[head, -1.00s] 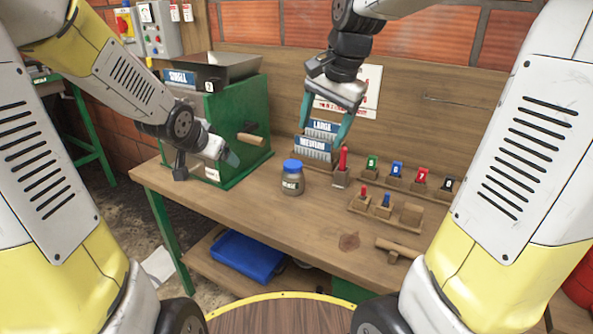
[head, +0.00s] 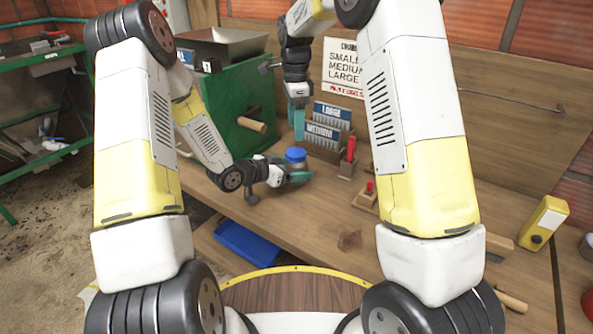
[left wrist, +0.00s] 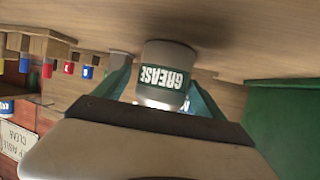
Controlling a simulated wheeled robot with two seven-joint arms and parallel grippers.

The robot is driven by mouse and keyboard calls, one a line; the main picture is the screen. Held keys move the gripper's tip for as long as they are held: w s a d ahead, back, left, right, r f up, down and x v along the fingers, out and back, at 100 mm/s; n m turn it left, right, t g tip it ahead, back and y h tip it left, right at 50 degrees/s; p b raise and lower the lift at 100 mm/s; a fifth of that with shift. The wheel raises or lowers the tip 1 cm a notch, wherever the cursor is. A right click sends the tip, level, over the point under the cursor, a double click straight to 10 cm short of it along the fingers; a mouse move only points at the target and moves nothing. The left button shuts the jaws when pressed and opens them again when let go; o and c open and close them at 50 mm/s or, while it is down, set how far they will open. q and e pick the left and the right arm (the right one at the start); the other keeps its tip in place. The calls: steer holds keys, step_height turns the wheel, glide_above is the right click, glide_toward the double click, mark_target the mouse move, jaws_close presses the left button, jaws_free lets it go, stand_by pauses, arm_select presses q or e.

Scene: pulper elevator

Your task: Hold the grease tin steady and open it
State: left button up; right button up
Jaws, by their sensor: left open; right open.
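The grease tin, with its blue lid (head: 296,155), stands upright on the bench in the head view, its body mostly hidden by my left gripper (head: 297,178). In the left wrist view, which is upside down, the tin (left wrist: 167,78) shows its GREASE label between the two teal fingers of my left gripper (left wrist: 160,95). Those fingers are open around it; I cannot tell whether they touch it. My right gripper (head: 298,122) is open and empty, pointing down behind and above the lid in the head view, apart from it.
A green machine (head: 225,105) with a wooden handle (head: 251,125) stands left of the tin. Racks labelled LARGE (head: 332,112) and MEDIUM (head: 322,134) and a red tool (head: 351,148) stand to the right.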

mark_target(303, 167)
arm_select(q)
steer(key=shift+x, duration=1.85)
jaws_close()
